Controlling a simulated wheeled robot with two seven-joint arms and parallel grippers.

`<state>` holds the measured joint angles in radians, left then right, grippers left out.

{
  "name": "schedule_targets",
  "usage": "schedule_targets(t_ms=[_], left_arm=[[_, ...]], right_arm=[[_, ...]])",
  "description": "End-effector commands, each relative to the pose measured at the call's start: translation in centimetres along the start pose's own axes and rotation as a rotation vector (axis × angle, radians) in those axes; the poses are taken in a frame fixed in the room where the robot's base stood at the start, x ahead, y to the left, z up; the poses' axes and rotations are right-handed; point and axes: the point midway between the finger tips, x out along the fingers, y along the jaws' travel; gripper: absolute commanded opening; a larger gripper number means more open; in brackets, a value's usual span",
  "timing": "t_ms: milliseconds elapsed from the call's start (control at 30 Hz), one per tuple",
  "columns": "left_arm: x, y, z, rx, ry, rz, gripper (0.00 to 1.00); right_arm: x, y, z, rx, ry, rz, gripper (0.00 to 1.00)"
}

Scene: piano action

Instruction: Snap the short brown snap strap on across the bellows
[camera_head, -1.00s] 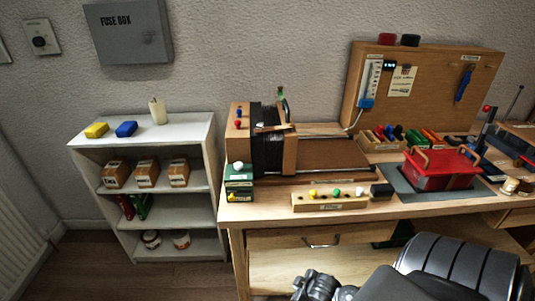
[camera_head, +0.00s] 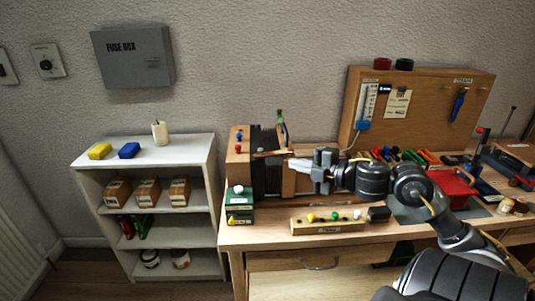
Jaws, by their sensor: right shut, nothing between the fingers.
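The black bellows (camera_head: 264,176) stand on the left part of the bench between two wooden end boards. The left board (camera_head: 238,165) carries small blue and red knobs. A short brown strap (camera_head: 271,153) lies across the top of the bellows; whether either end is fastened is too small to tell. My right gripper (camera_head: 292,164) reaches in from the right, its pale fingers shut and empty. Its tips are at the right end board, just below and right of the strap; I cannot tell whether they touch. The gripper hides part of that board. My left gripper is out of view.
A wooden rack (camera_head: 328,221) with coloured knobs lies along the front edge. Green boxes (camera_head: 238,205) stand at the left bench corner. A red toolbox (camera_head: 453,185) sits behind my right arm. A white shelf (camera_head: 185,145) stands left of the bench.

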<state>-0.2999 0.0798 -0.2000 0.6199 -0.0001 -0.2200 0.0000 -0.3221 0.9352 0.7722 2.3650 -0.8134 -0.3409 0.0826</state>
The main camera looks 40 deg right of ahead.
Motion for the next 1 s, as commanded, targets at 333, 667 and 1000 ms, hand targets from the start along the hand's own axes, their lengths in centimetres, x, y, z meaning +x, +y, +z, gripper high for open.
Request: schedule_targets(t_ms=[333, 667, 1000], left_arm=[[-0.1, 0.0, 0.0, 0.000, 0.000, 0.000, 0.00], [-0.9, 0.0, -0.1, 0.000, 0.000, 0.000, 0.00], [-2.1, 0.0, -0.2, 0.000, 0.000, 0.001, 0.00]], right_arm=[[0.7, 0.8, -0.2, -0.022, 0.020, -0.001, 0.00], [5.9, 1.1, -0.3, -0.018, 0.019, 0.003, 0.00], [11.2, 0.9, 0.9, -0.019, 0.016, -0.001, 0.00]])
